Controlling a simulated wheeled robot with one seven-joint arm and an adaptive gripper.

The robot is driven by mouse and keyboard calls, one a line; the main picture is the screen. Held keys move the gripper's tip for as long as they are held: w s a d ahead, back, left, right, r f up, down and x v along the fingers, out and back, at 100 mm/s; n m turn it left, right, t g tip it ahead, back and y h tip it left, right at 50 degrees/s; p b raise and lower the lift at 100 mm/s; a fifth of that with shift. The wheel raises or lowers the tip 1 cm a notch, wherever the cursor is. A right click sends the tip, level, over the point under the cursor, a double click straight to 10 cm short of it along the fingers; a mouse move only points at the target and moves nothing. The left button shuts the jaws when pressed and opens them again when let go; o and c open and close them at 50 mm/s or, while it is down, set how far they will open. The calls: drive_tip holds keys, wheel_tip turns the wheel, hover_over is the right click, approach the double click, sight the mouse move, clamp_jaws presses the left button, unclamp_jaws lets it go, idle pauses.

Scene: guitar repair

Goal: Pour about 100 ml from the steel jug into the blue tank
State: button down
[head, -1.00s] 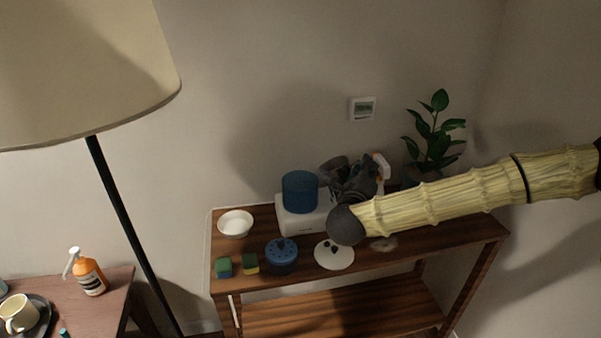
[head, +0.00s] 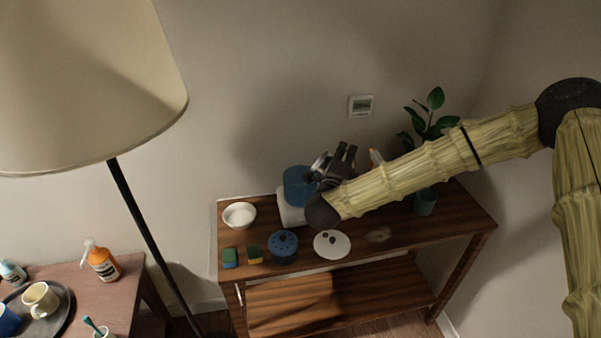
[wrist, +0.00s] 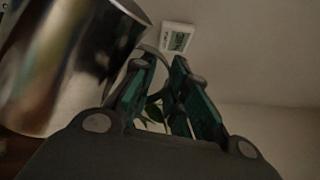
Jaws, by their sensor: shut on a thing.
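The steel jug (wrist: 65,65) fills the left of the wrist view, shiny and close. My gripper (wrist: 165,75) is shut on the jug's handle. In the head view my gripper (head: 341,160) is above the shelf, just right of the blue tank (head: 298,188). Only a small bright part of the jug (head: 318,163) shows there, close by the tank's upper right edge. The tank stands on a white base (head: 290,213), partly behind my arm. The jug's mouth and its contents are hidden, and I cannot tell whether liquid is flowing.
On the wooden shelf (head: 400,240) are a white bowl (head: 239,215), two sponges (head: 230,258), a blue round container (head: 283,246) and a white disc (head: 332,244). A potted plant (head: 430,120) is behind my arm. A floor lamp (head: 90,90) stands left, by a side table (head: 120,305).

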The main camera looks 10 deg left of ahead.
drive_tip(key=shift+w+a+r+n+p, duration=0.15)
drive_tip(key=shift+a+r+n+p, duration=0.6)
drive_tip(key=shift+p, duration=0.5)
drive_tip(key=shift+w+a+r+n+p, duration=0.15)
drive_tip(key=shift+a+r+n+p, duration=0.4)
drive_tip(key=shift+n+p, duration=0.55)
idle(1.4)
drive_tip(key=d+f+m+b, duration=0.1)
drive_tip(key=f+m+b, duration=0.1)
drive_tip(key=b, duration=0.1)
drive_tip(key=d+f+m+b, duration=0.1)
drive_tip(key=b, duration=0.1)
drive_tip(key=shift+s+d+f+m, duration=0.1)
drive_tip(key=shift+s+d+m, duration=0.15)
drive_tip(key=shift+d, duration=0.05)
drive_tip(key=shift+d+m+b, duration=0.15)
drive_tip(key=shift+m+b, duration=0.15)
drive_tip(key=shift+b, duration=0.05)
drive_tip(key=shift+r, duration=0.3)
drive_tip(key=shift+s+d+f+m+b, duration=0.2)
drive_tip(key=shift+d+m+b, duration=0.35)
drive_tip(key=shift+m+b, duration=0.45)
drive_tip(key=shift+f, duration=0.15)
